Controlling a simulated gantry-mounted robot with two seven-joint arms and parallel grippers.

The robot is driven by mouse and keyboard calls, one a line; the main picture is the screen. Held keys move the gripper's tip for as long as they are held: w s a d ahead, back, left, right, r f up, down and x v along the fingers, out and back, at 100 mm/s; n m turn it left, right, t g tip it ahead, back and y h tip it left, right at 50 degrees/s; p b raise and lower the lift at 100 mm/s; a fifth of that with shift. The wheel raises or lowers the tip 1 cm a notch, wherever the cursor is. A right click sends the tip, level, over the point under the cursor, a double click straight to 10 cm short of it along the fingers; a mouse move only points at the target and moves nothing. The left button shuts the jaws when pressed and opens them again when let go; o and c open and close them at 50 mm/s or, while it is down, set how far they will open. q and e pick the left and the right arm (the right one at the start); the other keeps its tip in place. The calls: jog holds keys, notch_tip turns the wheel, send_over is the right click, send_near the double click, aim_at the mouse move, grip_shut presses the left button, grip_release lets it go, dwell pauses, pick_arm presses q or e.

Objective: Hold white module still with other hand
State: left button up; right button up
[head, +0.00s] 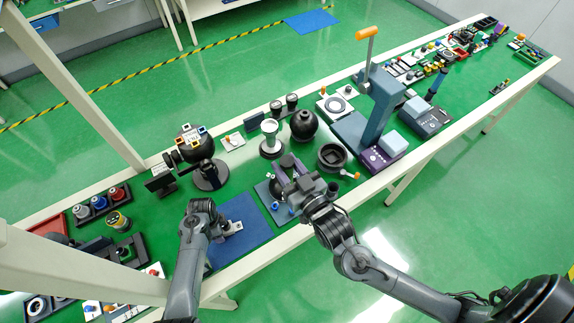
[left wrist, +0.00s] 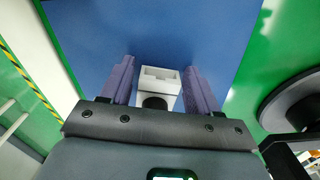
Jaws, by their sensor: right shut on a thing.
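The white module (left wrist: 160,78) is a small block with a square recess and a dark round part on its near side. It lies over the blue mat (head: 243,238) and also shows in the head view (head: 235,226). My left gripper (left wrist: 158,85) has its two purple fingers apart, one on each side of the module, with no clear contact; its fingers are hard to make out in the head view. My right gripper (head: 290,172), with purple fingers, is shut on a dark part above a grey-blue plate (head: 267,194); the fingers hide most of that part.
A black ring-shaped bowl (head: 332,156) and a dark ball (head: 304,124) stand behind my right gripper. A blue stand (head: 378,110) is further right. The mat's front area is clear.

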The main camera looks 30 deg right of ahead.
pick_arm(q)
jog(key=shift+o, duration=1.4)
jog(key=shift+r, duration=0.1)
notch_tip(320, 180, up, 12)
jog(key=shift+o, duration=0.4)
